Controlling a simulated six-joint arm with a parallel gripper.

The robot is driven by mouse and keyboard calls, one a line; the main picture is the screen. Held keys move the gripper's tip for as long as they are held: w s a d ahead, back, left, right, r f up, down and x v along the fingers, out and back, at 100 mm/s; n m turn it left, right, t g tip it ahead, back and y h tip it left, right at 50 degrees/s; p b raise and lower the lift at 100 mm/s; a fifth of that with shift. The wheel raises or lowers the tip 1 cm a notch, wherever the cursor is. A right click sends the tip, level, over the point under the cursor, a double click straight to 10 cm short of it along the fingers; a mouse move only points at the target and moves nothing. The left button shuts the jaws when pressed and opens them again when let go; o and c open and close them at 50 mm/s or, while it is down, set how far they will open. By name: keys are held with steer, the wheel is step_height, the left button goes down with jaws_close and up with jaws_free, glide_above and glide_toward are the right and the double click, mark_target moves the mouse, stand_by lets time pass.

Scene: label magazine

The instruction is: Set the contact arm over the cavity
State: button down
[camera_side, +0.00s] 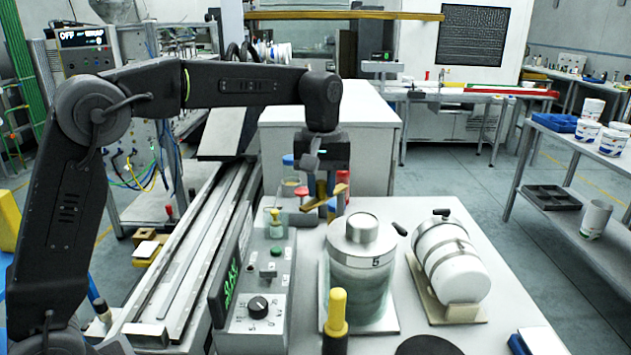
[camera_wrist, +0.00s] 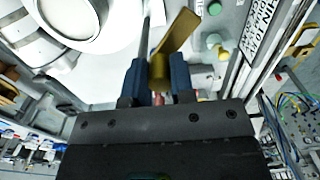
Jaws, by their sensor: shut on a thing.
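My gripper (camera_side: 321,186) hangs over the far part of the light work table. In the wrist view its two blue fingers (camera_wrist: 158,68) are closed on a brass-coloured bar, which I take for the contact arm (camera_wrist: 178,34). The bar sticks out beyond the fingertips and slants toward the upper right of that view. In the side view the contact arm (camera_side: 338,192) shows low between and beside the fingers. I cannot tell whether it touches anything below. I cannot make out the cavity for certain in either view; the fingers and bar cover part of that area.
A lidded canister marked 5 (camera_side: 362,262) and a white cylinder lying on a cradle (camera_side: 450,262) stand right of the gripper. A control box with a black knob (camera_side: 258,307) is nearer and left. A yellow-topped handle (camera_side: 337,312) rises in front. A rail (camera_side: 185,270) runs along the left.

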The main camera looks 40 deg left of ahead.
steer(key=d+n, duration=0.1)
steer(key=n, duration=0.1)
steer(key=w+d+n, duration=0.1)
steer(key=d+n, duration=0.1)
steer(key=n, duration=0.1)
steer(key=shift+n, duration=0.3)
steer(key=shift+w+d+n, duration=0.3)
steer(key=shift+w+n, duration=0.05)
steer(key=shift+n, duration=0.5)
steer(key=shift+w+d+n, duration=0.35)
steer(key=shift+n, duration=0.45)
steer(key=shift+w+d+n, duration=0.3)
steer(key=shift+w+n, duration=0.05)
steer(key=shift+n, duration=0.5)
steer(key=c, duration=1)
jaws_free()
steer(key=shift+o, duration=0.2)
steer(key=shift+r, duration=0.15)
step_height(320, 180, up, 12)
